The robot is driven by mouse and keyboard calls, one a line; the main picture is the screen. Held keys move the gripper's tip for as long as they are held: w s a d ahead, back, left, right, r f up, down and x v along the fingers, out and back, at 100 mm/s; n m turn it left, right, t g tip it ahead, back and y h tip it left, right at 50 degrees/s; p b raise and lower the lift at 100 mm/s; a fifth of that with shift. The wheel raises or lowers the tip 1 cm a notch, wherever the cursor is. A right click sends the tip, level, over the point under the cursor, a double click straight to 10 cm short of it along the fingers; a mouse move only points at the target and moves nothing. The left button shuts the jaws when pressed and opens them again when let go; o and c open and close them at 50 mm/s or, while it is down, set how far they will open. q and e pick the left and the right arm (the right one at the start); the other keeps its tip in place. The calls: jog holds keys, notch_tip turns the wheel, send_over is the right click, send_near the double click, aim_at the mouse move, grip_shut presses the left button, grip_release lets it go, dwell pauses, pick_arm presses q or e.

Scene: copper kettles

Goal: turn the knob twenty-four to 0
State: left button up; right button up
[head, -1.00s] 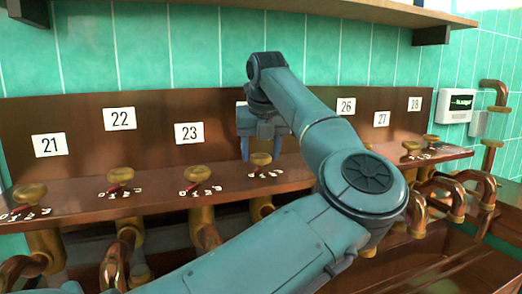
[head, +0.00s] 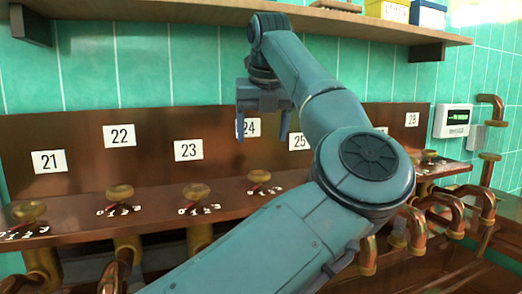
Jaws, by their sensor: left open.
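Knob twenty-four (head: 258,177) is a round brass knob on the sloping copper ledge, below the white label 24 (head: 250,127). Small white numbers are printed around its base; I cannot clearly tell which one its red pointer faces. My left gripper (head: 262,138) is open and empty, fingers pointing down. In the picture it is above the knob, with a gap between fingertips and knob, and partly covers label 24. My right gripper is out of view.
Knobs 21 (head: 28,211), 22 (head: 119,193) and 23 (head: 196,191) stand on the ledge to the left. My left arm hides much of the ledge to the right. A wooden shelf (head: 350,22) with boxes hangs above. A wall display (head: 453,120) is at the right.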

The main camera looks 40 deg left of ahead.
pick_arm(q)
jog(key=shift+v, duration=1.6)
